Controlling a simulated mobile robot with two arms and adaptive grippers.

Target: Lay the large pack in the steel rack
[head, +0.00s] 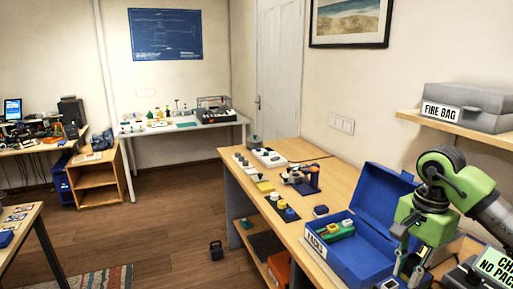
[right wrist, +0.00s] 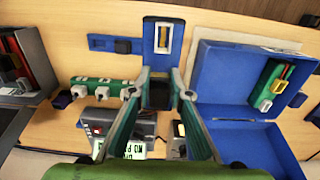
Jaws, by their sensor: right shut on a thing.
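My right gripper (head: 413,262) is over the bench, to the right of the open blue box. In the right wrist view its fingers (right wrist: 161,78) are shut on a dark block (right wrist: 158,94), apparently the large pack. Most of it is hidden between the fingers, and its shape cannot be made out. A grey rack (right wrist: 36,62) stands at the left edge of the right wrist view, apart from the gripper, with red and dark things in it. It looks like the steel rack. My left gripper is not in view.
The open blue box (head: 362,262) holds a green pack (head: 334,231); its raised lid is beside my arm. A blue stand (right wrist: 163,58) is just beyond the fingertips. A green strip with grey plugs (right wrist: 103,88) and a grey charger (right wrist: 128,124) are close by. The fire bag (head: 470,106) is shelved above.

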